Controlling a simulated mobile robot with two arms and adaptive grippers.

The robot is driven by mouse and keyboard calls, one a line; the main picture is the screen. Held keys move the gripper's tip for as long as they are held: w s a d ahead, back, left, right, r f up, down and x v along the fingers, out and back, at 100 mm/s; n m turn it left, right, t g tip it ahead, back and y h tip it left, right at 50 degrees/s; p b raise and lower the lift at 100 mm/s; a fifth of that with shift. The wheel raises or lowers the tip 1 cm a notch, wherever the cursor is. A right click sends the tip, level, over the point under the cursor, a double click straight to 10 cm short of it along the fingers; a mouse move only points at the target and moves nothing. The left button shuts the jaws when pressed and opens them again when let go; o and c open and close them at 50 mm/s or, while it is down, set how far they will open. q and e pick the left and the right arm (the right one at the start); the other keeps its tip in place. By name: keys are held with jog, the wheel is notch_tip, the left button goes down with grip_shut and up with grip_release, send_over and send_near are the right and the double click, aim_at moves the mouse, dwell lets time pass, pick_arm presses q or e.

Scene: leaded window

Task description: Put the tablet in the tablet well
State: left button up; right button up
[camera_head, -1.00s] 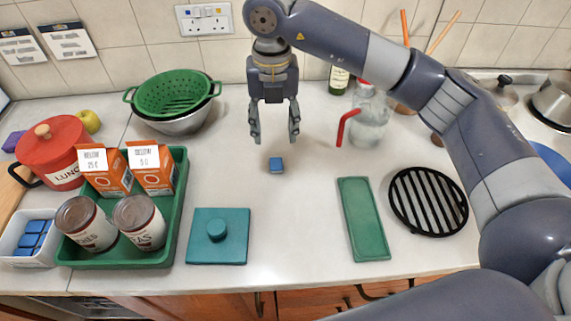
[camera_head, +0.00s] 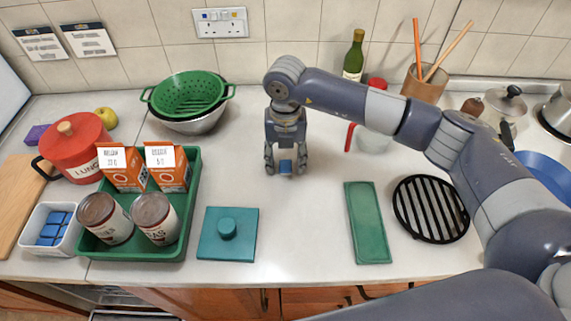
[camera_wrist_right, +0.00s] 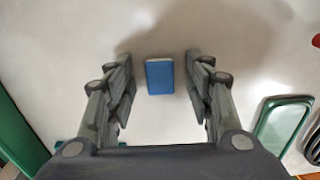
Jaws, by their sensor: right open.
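The blue tablet (camera_head: 286,167) lies on the counter near the middle. It also shows in the right wrist view (camera_wrist_right: 160,77). My right gripper (camera_head: 286,171) points down with its fingers low on either side of the tablet. In the right wrist view the fingers (camera_wrist_right: 163,95) are open, with clear gaps to the tablet on both sides. I cannot tell for certain which thing is the tablet well. A teal square block with a round knob (camera_head: 227,228) sits on the counter in front. My left gripper is not in view.
A white tub (camera_head: 68,249) of blue tablets and a green tray (camera_head: 191,200) with cans and cartons stand left. A green colander (camera_head: 188,95) is behind. A long green dish (camera_head: 368,222) and black grate (camera_head: 431,208) lie right. The counter around the tablet is clear.

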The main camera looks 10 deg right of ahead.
aim_at(287, 167)
jog(key=shift+c, duration=0.3)
jog(key=c, duration=0.9)
jog(key=shift+r, duration=0.1)
jog(key=shift+r+b, duration=0.45)
jog(key=shift+r, duration=0.1)
jog(key=shift+s+r+b, duration=0.25)
jog(key=shift+r+b, duration=0.1)
jog(key=shift+r, duration=0.2)
jog(key=shift+s+r+b, duration=0.2)
jog(key=shift+r+b, duration=0.1)
jog(key=shift+r, duration=0.2)
jog(key=s+b, duration=0.1)
jog(key=s, duration=0.4)
jog(key=s+r+b, duration=0.1)
jog(key=s, duration=0.4)
jog(key=s+b, duration=0.1)
jog(key=s, duration=0.4)
jog(key=shift+d+r+b, duration=0.35)
